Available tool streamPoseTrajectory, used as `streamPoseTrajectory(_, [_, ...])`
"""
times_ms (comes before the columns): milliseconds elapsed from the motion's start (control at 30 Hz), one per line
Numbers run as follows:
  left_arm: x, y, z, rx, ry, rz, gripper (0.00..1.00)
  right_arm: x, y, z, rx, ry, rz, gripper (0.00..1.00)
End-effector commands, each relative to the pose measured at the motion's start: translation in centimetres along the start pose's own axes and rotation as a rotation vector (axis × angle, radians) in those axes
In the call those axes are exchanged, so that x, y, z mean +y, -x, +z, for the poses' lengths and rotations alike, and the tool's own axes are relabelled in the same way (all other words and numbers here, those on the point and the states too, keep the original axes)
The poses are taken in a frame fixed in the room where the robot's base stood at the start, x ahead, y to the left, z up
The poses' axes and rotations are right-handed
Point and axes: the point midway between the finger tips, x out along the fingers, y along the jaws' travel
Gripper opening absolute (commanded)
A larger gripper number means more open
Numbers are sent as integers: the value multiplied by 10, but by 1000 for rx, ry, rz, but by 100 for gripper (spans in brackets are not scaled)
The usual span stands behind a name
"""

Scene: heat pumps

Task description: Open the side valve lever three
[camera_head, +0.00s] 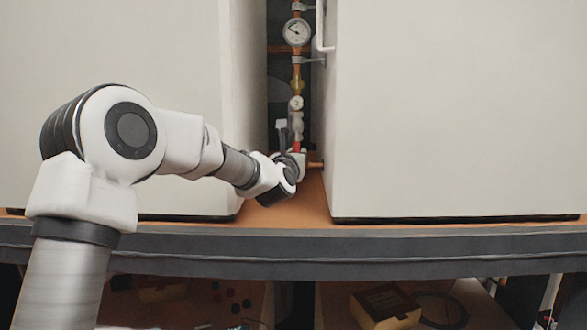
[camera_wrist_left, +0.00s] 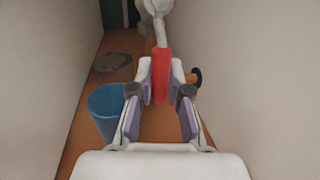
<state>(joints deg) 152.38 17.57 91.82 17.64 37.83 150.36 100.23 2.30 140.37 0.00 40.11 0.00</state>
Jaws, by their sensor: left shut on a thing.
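The red valve lever (camera_wrist_left: 161,75) hangs down from a white pipe fitting in the left wrist view. A small part of the red lever (camera_head: 297,147) also shows in the head view, in the gap between the two cabinets. My left gripper (camera_wrist_left: 160,80) is shut on the red lever, with one finger on each side of it. In the head view my left gripper (camera_head: 298,160) sits at the bottom of the pipe, largely hidden by my own wrist. My right gripper is in neither view.
White cabinets stand close on the left (camera_head: 110,60) and right (camera_head: 460,100), leaving a narrow gap. A pressure gauge (camera_head: 297,32) is on the pipe above. A blue bucket (camera_wrist_left: 106,108) stands left of the gripper. A copper pipe end (camera_wrist_left: 194,77) is just to its right.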

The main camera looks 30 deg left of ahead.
Motion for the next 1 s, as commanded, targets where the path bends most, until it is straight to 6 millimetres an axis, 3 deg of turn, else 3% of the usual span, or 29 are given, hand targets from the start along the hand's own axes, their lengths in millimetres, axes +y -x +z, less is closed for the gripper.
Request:
streamPoseTrajectory(200, [0,0,0,3,4,0,0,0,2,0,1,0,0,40])
streamPoseTrajectory(233, [0,0,0,3,4,0,20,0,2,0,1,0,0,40])
streamPoseTrajectory(300, [0,0,0,3,3,0,42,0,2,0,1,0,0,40])
streamPoseTrajectory(667, [0,4,1,2,2,0,42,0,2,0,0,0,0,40])
streamPoseTrajectory(767, [0,17,1,4,2,-1,42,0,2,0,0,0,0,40])
streamPoseTrajectory(1000, [-1,77,0,4,2,-2,42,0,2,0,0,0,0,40])
